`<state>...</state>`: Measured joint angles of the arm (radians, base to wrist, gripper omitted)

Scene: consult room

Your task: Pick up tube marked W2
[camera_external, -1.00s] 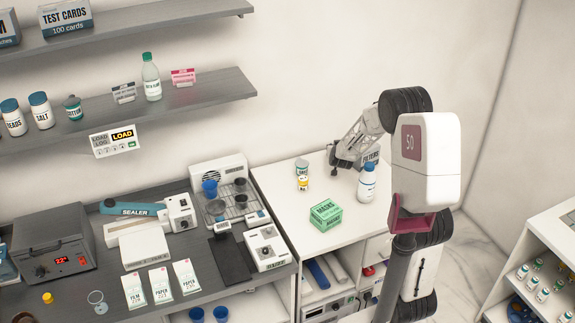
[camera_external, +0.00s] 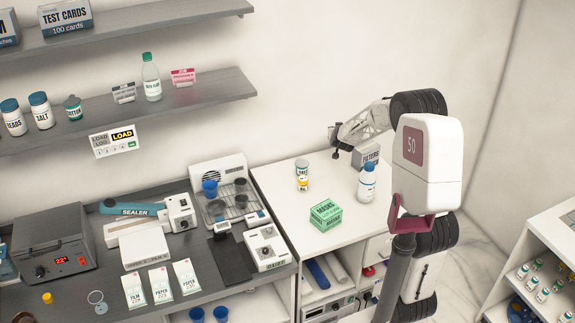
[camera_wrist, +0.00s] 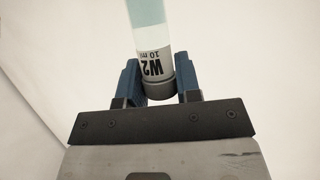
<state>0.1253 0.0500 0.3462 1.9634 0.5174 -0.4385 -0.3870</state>
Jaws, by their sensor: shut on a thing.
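The tube marked W2 (camera_wrist: 152,65) shows in the wrist view between the two blue fingers of my gripper (camera_wrist: 158,75). It has a pale teal upper part, a white label reading "W2" and "10 ml", and a grey end cap near the fingers. My gripper is shut on it. In the external view my gripper (camera_external: 335,139) is raised above the back of the white cabinet top, near the wall. The tube cannot be made out there.
A grey shelf (camera_external: 205,88) is at upper left.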

